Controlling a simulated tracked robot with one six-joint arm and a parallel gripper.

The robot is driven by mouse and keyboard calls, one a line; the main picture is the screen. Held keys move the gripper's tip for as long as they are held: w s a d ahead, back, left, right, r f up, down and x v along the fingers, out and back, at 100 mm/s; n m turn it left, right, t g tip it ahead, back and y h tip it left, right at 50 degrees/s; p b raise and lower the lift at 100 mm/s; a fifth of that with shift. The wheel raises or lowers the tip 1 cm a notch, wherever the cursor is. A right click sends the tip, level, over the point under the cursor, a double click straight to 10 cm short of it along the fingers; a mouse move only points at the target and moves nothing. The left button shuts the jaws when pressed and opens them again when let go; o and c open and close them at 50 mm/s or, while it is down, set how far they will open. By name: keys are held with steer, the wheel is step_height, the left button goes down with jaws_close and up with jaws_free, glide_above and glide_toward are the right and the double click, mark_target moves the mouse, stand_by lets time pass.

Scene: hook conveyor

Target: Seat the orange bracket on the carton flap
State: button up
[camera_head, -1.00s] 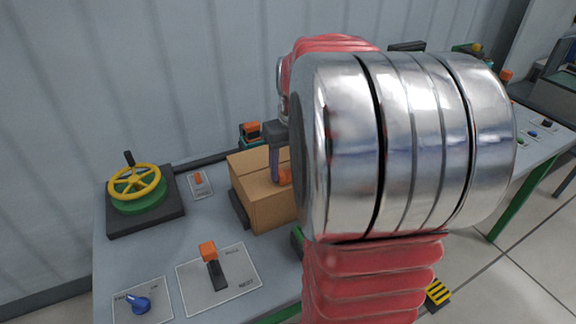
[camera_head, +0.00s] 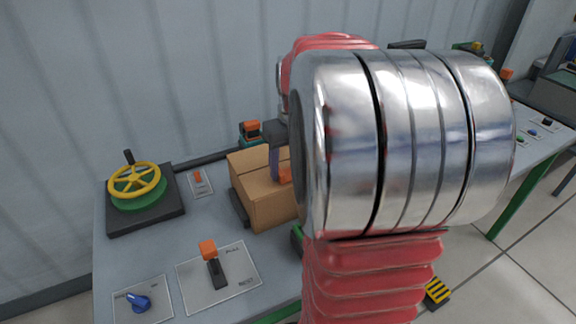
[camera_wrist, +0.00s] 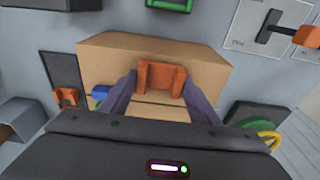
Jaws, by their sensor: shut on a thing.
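My gripper (camera_wrist: 160,88) is shut on the orange bracket (camera_wrist: 161,77), with one dark finger on each side of it in the wrist view. The bracket is over the brown carton (camera_wrist: 210,75), at the seam of its top flaps. Whether the bracket touches the flap, I cannot tell. In the head view my gripper (camera_head: 281,165) is over the right part of the carton (camera_head: 265,201), and a bit of the orange bracket (camera_head: 285,174) shows by the finger. My own arm hides the carton's right side there.
A yellow handwheel (camera_head: 137,183) stands on the table at the left. A lever with an orange knob (camera_head: 208,249) and a blue knob (camera_head: 138,303) are in front. A teal and orange device (camera_head: 250,131) is behind the carton.

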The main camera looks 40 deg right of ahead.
steer(key=shift+f, duration=0.1)
steer(key=o, duration=1.1)
steer(key=r, duration=0.4)
steer(key=s+r, duration=0.1)
steer(key=r, duration=0.8)
steer(key=shift+s+a+r, duration=0.25)
steer(key=shift+s+r, duration=0.05)
